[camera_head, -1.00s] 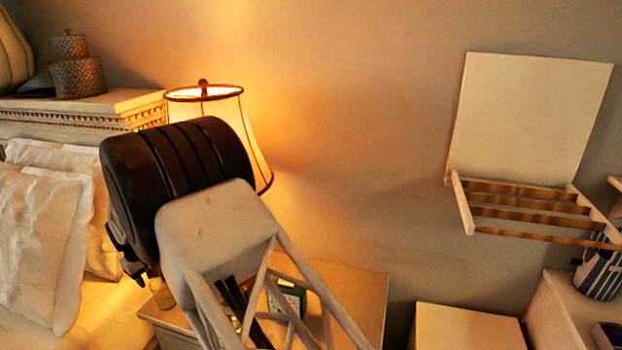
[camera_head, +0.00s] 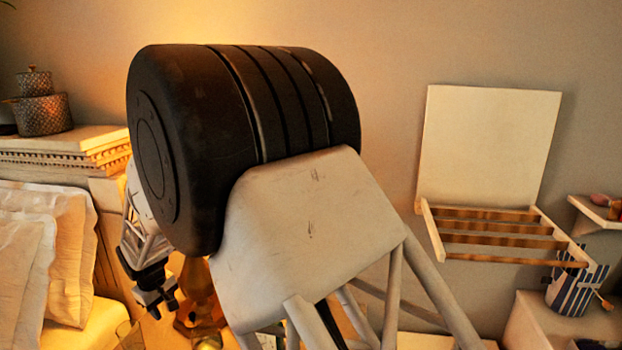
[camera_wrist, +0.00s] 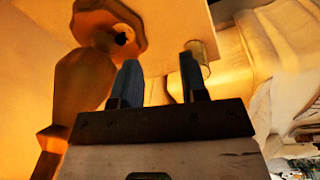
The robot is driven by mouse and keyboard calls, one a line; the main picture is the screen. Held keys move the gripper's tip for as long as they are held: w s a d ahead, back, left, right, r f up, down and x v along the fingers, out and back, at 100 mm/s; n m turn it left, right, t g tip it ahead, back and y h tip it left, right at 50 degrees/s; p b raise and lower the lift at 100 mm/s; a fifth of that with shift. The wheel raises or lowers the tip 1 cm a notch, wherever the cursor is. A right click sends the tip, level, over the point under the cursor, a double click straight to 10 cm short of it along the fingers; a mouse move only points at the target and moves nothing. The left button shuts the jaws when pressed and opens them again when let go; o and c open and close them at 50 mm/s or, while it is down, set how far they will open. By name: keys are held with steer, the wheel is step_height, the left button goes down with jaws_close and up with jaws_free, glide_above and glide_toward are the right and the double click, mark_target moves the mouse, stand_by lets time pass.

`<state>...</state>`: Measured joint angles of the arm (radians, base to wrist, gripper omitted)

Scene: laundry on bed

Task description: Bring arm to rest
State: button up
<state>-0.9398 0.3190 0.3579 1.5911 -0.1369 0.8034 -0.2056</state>
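My arm rises in the middle of the head view, with a large black joint and pale links close to the camera. My gripper (camera_head: 160,304) hangs at the lower left, beyond the black joint, beside the golden lamp base (camera_head: 198,300). In the wrist view its two fingers (camera_wrist: 160,78) stand apart with nothing held between them. The lamp base (camera_wrist: 84,82) fills the left of that view. A clear glass (camera_wrist: 199,56) shows by the right finger; whether they touch cannot be told. My arm hides the lampshade.
The bed with white pillows (camera_head: 72,235) lies at the left. A shelf with woven pots (camera_head: 42,105) is behind it. A wall rack with slats (camera_head: 500,228) and a striped cup (camera_head: 577,290) are at the right. The wall between is bare.

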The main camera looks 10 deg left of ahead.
steer(key=w+d+r+m, duration=0.2)
steer(key=d+r, duration=0.3)
steer(key=d, duration=0.5)
steer(key=w+d+r+m, duration=0.1)
steer(key=w+d+r, duration=0.2)
steer(key=d+r, duration=0.45)
steer(key=s+d+r+m, duration=0.1)
steer(key=d+r+m, duration=0.15)
steer(key=d, duration=0.85)
steer(key=s+d+r+m, duration=0.15)
steer(key=d+r, duration=0.25)
steer(key=d, duration=0.8)
steer(key=s+d+r+m+t, duration=0.1)
steer(key=s+d+m, duration=0.6)
steer(key=s+d, duration=1.9)
steer(key=d, duration=0.3)
steer(key=shift+s+d, duration=0.15)
steer(key=shift+d, duration=0.25)
